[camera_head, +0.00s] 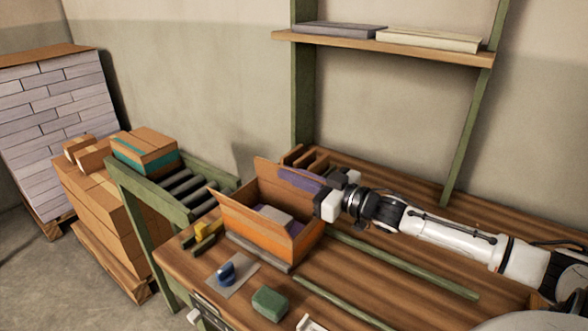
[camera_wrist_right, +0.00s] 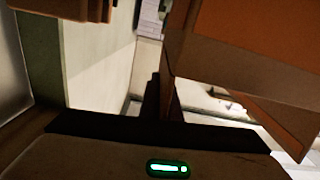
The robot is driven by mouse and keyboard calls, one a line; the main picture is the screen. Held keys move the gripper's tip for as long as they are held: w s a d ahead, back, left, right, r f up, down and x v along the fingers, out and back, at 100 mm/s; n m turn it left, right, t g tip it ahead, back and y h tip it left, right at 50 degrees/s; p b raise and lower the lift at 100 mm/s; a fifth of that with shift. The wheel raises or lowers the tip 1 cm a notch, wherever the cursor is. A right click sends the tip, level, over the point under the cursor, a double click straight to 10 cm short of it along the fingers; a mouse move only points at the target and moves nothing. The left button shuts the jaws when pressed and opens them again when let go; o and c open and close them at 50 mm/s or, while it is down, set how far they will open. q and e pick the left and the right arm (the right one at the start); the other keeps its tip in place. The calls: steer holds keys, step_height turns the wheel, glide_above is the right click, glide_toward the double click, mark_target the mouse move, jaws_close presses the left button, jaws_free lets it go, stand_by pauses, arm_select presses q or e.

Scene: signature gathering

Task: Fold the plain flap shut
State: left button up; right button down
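An open orange-brown cardboard box (camera_head: 262,238) stands on the workbench with purple and pale items inside. Its rear flap (camera_head: 268,174) stands up and has a purple patch. My right gripper (camera_head: 328,204) is at the box's rear right corner, close to the patched flap and above the right flap. Contact cannot be told. Orange-brown board (camera_wrist_right: 255,45) fills the upper right of the right wrist view. The fingers are too dark to read there. My left gripper is out of view.
Green strips (camera_head: 405,265) run along the bench at right. A roller conveyor (camera_head: 180,187) with a taped carton (camera_head: 145,151) adjoins at left.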

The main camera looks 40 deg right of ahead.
steer(key=shift+a+n, duration=0.2)
steer(key=shift+n, duration=0.2)
steer(key=c, duration=2)
jaws_free()
steer(key=shift+s, duration=0.1)
steer(key=v, duration=1)
steer(key=shift+s+r, duration=0.1)
